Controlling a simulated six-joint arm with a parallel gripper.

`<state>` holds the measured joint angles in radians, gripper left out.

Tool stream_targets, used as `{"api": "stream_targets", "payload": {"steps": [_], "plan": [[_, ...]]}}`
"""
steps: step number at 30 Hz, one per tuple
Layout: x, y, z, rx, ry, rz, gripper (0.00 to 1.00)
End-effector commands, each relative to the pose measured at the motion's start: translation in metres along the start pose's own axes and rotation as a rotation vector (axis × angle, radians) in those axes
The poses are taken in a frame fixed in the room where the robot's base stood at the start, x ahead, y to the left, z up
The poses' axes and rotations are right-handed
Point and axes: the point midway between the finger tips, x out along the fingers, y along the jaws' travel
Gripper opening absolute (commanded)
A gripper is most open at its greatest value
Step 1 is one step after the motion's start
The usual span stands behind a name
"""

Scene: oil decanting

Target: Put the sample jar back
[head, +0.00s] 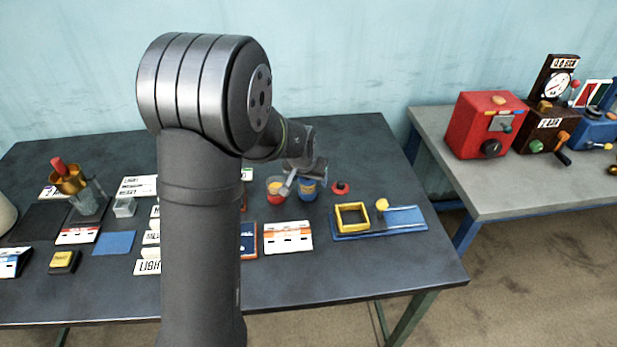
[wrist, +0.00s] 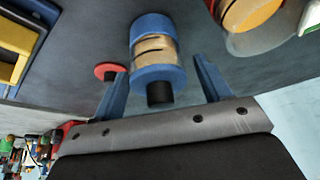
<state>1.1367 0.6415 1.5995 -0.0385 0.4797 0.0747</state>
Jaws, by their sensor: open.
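A small jar with blue ends, an amber band and a black knob (wrist: 152,52) is in the wrist view. It also shows as the blue jar (head: 308,189) on the table in the head view. I take it to be the sample jar. My gripper (wrist: 160,90) is open, with one blue finger on each side of the jar's black knob end. No finger clearly touches the jar. In the head view my gripper (head: 306,172) is just above and beside the jar, partly hiding it.
A red-and-orange cup (head: 276,189) stands close left of the jar, and a red disc with a knob (head: 341,187) lies to its right. A blue tray (head: 405,216) with a yellow frame (head: 352,217) is nearer the front right. White-and-orange card (head: 288,237) lies in front.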

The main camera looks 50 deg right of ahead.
Motion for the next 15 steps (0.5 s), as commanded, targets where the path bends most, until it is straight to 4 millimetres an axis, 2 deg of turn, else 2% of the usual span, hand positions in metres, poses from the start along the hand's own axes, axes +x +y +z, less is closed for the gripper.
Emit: {"api": "stream_targets", "payload": {"steps": [4,8,15], "plan": [[-0.002,0.000,-0.001,0.000,0.001,0.000,0.70],[-0.013,0.000,-0.002,0.000,0.003,0.000,0.70],[-0.056,0.000,-0.003,0.000,0.004,0.000,0.70]]}}
